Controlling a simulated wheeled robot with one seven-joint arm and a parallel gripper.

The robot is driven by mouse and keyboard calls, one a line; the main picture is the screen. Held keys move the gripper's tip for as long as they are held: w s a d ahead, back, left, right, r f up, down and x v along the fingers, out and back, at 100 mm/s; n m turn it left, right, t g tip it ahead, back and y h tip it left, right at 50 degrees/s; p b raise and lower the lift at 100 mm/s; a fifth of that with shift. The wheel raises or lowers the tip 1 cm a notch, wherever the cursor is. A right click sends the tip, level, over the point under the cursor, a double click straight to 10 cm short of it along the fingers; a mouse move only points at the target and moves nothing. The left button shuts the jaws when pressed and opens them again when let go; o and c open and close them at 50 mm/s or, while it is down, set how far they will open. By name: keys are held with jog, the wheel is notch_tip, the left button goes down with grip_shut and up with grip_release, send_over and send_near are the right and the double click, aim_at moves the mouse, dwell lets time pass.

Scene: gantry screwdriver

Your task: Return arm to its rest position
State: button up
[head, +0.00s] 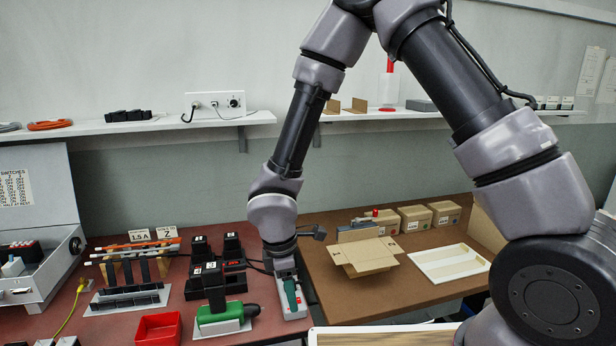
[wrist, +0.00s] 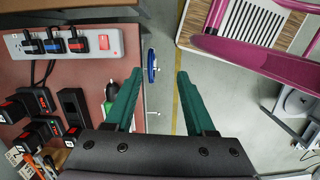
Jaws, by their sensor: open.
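My gripper (head: 291,290) hangs low over the right edge of the red table in the head view, with a teal finger in front of a white power strip (head: 299,309). In the wrist view my gripper (wrist: 160,92) shows two teal fingers spread wide apart, with nothing between them. Below the gap are grey floor and the red table's edge. The power strip (wrist: 112,42) lies ahead to the left in the wrist view, with several plugs and a red switch. My arm is bent, reaching up and over from the right in the head view.
Black chargers (head: 232,262), a green-and-black tool (head: 222,312) and a red bin (head: 158,329) stand on the red table. An open cardboard box (head: 365,258) and a white tray (head: 450,262) are on the brown table. A wall shelf (head: 170,124) runs behind.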

jog(key=w+d+r+m+t, duration=0.1)
jog(key=w+d+r+m, duration=0.5)
jog(key=r, duration=0.4)
jog(key=w+d+r+m+t, duration=0.1)
jog(key=w+d+r+m, duration=0.25)
jog(key=d+r, duration=0.55)
jog(key=s+d+r+m+t+y, duration=0.1)
jog(key=s+d+r+m, duration=0.4)
jog(key=r, duration=0.5)
jog(key=s+d+r+m+t+y, duration=0.2)
jog(key=s+d+r+m, duration=0.3)
jog(key=d+r+m, duration=0.3)
jog(key=shift+d+r+m+t, duration=0.25)
jog(key=shift+r+m+t, duration=0.5)
jog(key=shift+r+t, duration=0.1)
